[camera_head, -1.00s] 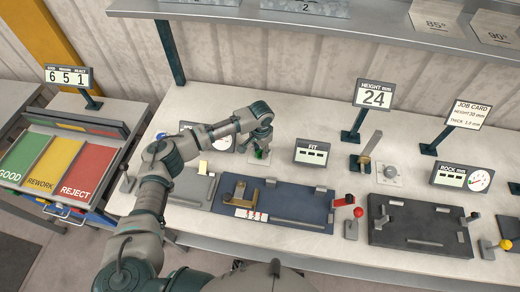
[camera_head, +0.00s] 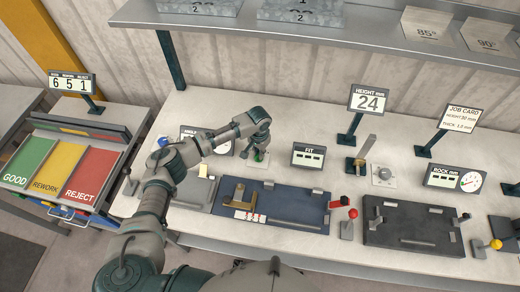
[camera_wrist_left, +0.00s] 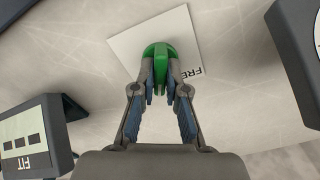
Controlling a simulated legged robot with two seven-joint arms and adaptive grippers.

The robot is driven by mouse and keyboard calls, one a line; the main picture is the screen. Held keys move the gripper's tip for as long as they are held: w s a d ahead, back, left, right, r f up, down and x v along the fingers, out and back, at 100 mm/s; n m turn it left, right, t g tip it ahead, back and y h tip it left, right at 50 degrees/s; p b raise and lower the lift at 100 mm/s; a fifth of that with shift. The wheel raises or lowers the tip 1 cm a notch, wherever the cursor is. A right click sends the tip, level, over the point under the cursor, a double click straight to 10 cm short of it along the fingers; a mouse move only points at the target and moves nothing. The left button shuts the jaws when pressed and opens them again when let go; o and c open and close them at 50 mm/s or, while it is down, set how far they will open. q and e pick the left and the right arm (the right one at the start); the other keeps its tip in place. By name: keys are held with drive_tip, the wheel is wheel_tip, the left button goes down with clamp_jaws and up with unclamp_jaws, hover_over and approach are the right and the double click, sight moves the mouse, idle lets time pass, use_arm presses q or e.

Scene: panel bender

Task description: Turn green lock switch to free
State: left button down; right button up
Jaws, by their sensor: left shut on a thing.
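The green lock switch (camera_wrist_left: 159,52) is a green knob on a white square plate (camera_wrist_left: 135,38) in the left wrist view. Part of the lettering "FRE" shows on the plate beside my right-hand finger. My left gripper (camera_wrist_left: 162,88) is shut on the green knob, one finger on each side. In the head view my left gripper (camera_head: 261,150) reaches down over the switch from the left, and a bit of green (camera_head: 259,156) shows beneath it. My right gripper is not in view.
The FIT display (camera_head: 308,156) stands right of the switch, and the ANGLE display (camera_head: 190,132) is to its left, partly behind my arm. A blue fixture plate (camera_head: 290,207) with brass parts lies in front.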

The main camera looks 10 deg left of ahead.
use_arm(q)
drive_tip(key=n+p, duration=0.3)
drive_tip(key=p, duration=0.2)
drive_tip(key=n+p, duration=0.2)
drive_tip(key=shift+s+n, duration=0.25)
drive_tip(key=shift+n, duration=0.05)
drive_tip(key=n+p, duration=0.1)
drive_tip(key=n, duration=0.1)
drive_tip(key=shift+f+n+p, duration=0.15)
drive_tip(key=shift+n+p, duration=0.15)
drive_tip(key=n, duration=0.2)
drive_tip(key=shift+a+f+n, duration=0.1)
drive_tip(key=shift+n, duration=0.7)
drive_tip(key=shift+s, duration=0.1)
drive_tip(key=c, duration=1.2)
unclamp_jaws()
drive_tip(key=shift+c, duration=0.2)
drive_tip(key=shift+o, duration=0.2)
